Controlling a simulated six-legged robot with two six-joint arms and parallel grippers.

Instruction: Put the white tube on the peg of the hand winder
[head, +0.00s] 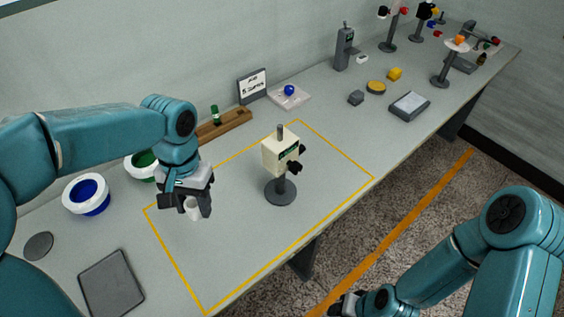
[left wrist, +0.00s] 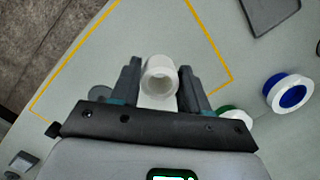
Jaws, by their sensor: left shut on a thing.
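The white tube (head: 192,208) is between the fingers of my left gripper (head: 187,204), which is shut on it. In the left wrist view the tube (left wrist: 151,84) shows its open round end between the two fingers (left wrist: 160,80). The hand winder (head: 274,157) is a cream box with black knobs on a dark round stand, to the right of my left gripper. Its grey peg (head: 280,131) stands up from the top and is bare. My right gripper (head: 346,304) is at the bottom edge, off the table's front; its fingers are too unclear to judge.
A yellow outline (head: 258,263) on the table encloses the winder. A wooden rack (head: 225,125) and small sign (head: 252,85) stand behind. The outlined area's front is clear.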

